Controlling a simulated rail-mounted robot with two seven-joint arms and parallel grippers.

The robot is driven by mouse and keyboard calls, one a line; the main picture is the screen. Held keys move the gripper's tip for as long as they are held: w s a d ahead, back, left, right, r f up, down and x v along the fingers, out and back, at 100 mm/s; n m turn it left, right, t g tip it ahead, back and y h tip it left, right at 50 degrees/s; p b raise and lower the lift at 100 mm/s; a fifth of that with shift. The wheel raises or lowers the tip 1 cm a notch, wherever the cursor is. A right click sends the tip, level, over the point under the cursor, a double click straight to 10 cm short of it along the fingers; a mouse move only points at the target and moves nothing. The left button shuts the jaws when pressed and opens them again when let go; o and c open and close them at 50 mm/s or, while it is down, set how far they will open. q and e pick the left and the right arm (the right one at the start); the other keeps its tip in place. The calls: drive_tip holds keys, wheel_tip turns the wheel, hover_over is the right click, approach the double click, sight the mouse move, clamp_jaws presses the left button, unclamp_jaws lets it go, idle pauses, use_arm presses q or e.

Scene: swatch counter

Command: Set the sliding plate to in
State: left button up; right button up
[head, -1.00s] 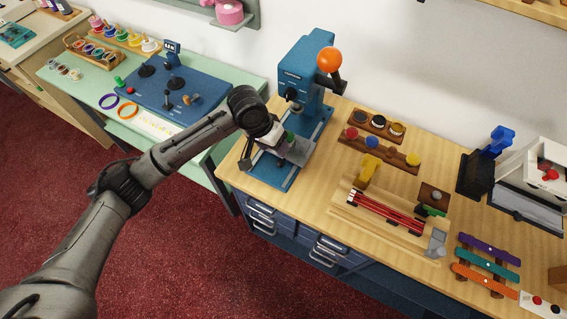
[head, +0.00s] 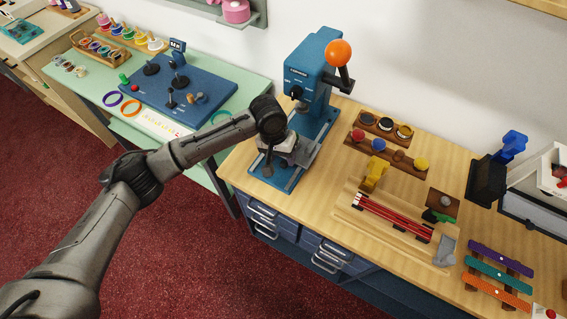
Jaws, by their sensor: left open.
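A blue press (head: 315,62) with an orange ball on its lever stands at the left end of the wooden counter. The grey sliding plate (head: 308,156) lies across the rails of the press's blue base (head: 283,182), below the press head. My left gripper (head: 268,167) points down over the front of the base, at the plate's left side. It is open. My wrist hides part of the plate and its knob, and I cannot tell whether the fingers touch the plate. My right gripper is not in view.
Right of the press are wooden racks with coloured knobs (head: 421,163), a yellow clamp (head: 375,173) and a tray with red rods (head: 393,216). A green table (head: 95,93) with a blue control board (head: 180,97) adjoins on the left.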

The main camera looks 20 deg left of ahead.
sight(283, 162)
use_arm(q)
drive_tip(key=shift+d+f, duration=0.2)
drive_tip(key=shift+f, duration=0.65)
drive_tip(key=shift+d+f, duration=0.15)
drive_tip(key=shift+f, duration=0.7)
drive_tip(key=shift+c, duration=0.4)
clamp_jaws()
drive_tip(key=shift+r, duration=0.1)
